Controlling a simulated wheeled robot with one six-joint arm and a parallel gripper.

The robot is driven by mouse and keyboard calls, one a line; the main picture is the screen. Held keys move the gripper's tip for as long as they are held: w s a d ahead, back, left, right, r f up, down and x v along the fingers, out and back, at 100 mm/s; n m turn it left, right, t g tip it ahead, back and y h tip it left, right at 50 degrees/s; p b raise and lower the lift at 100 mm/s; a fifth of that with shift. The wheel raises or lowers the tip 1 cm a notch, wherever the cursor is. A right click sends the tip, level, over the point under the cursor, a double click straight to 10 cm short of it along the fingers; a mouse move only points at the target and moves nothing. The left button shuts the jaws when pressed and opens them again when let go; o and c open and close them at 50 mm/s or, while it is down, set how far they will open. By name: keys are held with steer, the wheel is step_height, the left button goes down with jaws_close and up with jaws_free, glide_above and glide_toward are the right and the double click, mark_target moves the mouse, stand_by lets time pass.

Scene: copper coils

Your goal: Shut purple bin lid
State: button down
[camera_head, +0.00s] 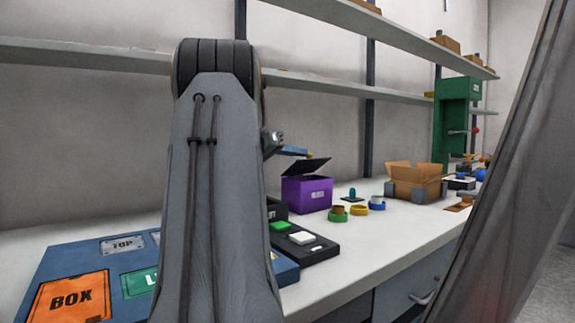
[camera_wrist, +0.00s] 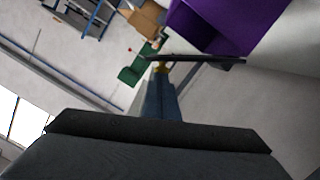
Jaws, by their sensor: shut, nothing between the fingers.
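The purple bin (camera_head: 307,193) stands on the bench against the wall. Its black lid (camera_head: 306,166) is raised and tilted, its free edge up toward the right. My gripper (camera_head: 303,152) is shut and empty, just above and to the left of the lid in the head view. In the wrist view, the gripper tip (camera_wrist: 161,69) is at the thin dark edge of the lid (camera_wrist: 210,58), with the purple bin (camera_wrist: 240,22) beyond. I cannot tell whether the tip touches the lid.
A cardboard box (camera_head: 416,182) sits right of the bin, with several small coloured rings (camera_head: 358,209) between them. A black panel with green and white buttons (camera_head: 301,238) lies in front. A green stand (camera_head: 454,115) rises farther back. Shelves (camera_head: 330,88) run above the bench.

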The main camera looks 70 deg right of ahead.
mark_target(304, 162)
steer(key=shift+s+a+f+m+t+b, duration=0.3)
steer(key=shift+s+f+m+b, duration=0.5)
steer(key=shift+b, duration=2.2)
steer(key=shift+s+a+f+m+t+b, duration=0.1)
steer(key=shift+s+a+f+m+b, duration=0.45)
steer(key=shift+b, duration=2.45)
steer(key=b, duration=0.1)
steer(key=f+b, duration=0.1)
steer(key=shift+s+d+f+m+b, duration=0.1)
steer(key=shift+s+f+m+b, duration=0.15)
steer(key=shift+m+b, duration=0.15)
steer(key=shift+f+b, duration=0.1)
steer(key=shift+b, duration=0.3)
steer(key=r, duration=0.1)
steer(key=r+p, duration=0.1)
steer(key=r, duration=0.3)
steer(key=shift+w+a, duration=0.3)
steer(key=shift+w, duration=0.1)
steer(key=p+v, duration=0.1)
steer(key=v, duration=0.9)
steer(key=shift+f+h+p, duration=0.3)
steer(key=shift+f, duration=0.05)
steer(key=shift+w, duration=0.1)
